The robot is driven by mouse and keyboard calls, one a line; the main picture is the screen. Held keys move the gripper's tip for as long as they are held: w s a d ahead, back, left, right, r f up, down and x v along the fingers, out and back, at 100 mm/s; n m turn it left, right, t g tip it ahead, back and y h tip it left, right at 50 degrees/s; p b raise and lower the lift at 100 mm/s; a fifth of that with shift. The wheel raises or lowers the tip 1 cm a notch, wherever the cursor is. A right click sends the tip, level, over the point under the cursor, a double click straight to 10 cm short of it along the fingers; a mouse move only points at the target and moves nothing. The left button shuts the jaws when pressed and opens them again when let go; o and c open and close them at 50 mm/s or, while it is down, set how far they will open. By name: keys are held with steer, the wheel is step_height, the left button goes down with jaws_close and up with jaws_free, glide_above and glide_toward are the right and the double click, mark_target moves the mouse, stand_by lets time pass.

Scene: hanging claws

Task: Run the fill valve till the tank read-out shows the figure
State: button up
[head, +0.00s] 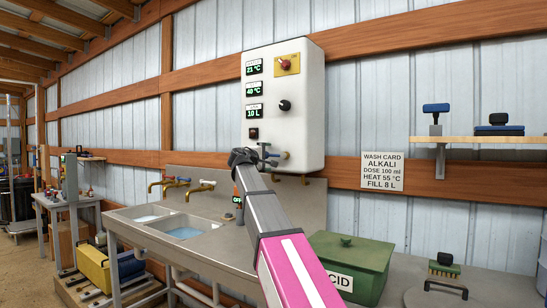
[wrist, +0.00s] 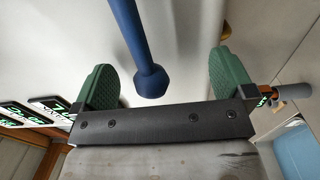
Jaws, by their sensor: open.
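The white tank unit (head: 310,105) hangs on the wall above the sinks. Its read-outs show 21 °C, 40 °C and, lowest, 10 L (head: 254,111); their small labels are hard to read. A valve with a blue handle (head: 268,153) sits at its lower front. My gripper (head: 243,157) is just left of the valve, partly covering that area. In the wrist view, my open gripper (wrist: 166,78) has its green fingers apart, with a blue bar with a wider end (wrist: 151,82) between them, touching neither visibly. The wash card (head: 382,171) reads alkali, dose 100 ml, heat 55 °C, fill 8 L.
A red knob (head: 286,65) on a yellow plate and a black knob (head: 284,105) are on the tank front. Brass taps (head: 200,187) and sinks with water (head: 184,232) lie left. A green box (head: 350,255) stands on the counter. A shelf (head: 480,139) holds brushes at right.

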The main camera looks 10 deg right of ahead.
steer(key=v, duration=0.5)
steer(key=shift+s+a, duration=0.25)
steer(key=shift+s, duration=0.1)
stand_by(0.4)
